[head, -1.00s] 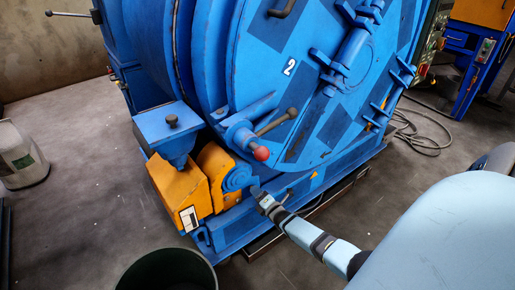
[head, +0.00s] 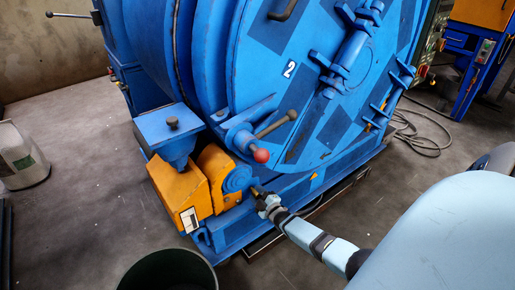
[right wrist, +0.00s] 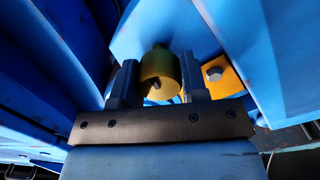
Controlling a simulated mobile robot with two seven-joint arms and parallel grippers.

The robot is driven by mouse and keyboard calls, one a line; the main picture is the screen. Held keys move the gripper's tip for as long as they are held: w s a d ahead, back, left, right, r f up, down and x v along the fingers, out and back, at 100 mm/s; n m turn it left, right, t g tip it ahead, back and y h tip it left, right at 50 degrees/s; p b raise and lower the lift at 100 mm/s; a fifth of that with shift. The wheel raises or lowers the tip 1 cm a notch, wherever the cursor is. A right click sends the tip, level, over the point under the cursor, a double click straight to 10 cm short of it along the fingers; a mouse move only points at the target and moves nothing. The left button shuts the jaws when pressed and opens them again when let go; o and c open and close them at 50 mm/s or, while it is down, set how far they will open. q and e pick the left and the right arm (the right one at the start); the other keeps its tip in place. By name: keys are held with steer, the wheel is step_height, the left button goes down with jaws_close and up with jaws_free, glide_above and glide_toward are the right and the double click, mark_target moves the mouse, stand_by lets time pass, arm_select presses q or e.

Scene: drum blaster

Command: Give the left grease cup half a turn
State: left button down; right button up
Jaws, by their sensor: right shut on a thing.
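The grease cup (right wrist: 160,70) is a small brass-yellow cylinder on the blue drum machine. In the right wrist view it sits between the two dark fingers of my right gripper (right wrist: 159,82). The gripper is shut on it, and a dark notch shows on the cup's near face. In the head view my right gripper (head: 258,192) reaches in from the lower right to the machine's lower front, beside the orange bearing block. The cup is too small there to make out clearly. My left gripper is not in view.
The blue drum machine (head: 262,60) fills the middle. A red-knobbed lever (head: 261,155) sticks out above my right gripper. The orange block (head: 180,190) is to its left. A dark bin (head: 168,272) stands at the bottom. Grey floor (head: 80,215) is clear at left.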

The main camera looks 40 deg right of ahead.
steer(key=m, duration=0.3)
steer(key=shift+a+m, duration=0.1)
steer(key=shift+m, duration=0.3)
steer(key=m, duration=0.3)
steer(key=shift+m, duration=0.3)
steer(key=m, duration=0.4)
steer(key=shift+m, duration=1.7)
steer(key=o, duration=0.9)
steer(key=shift+s, duration=0.1)
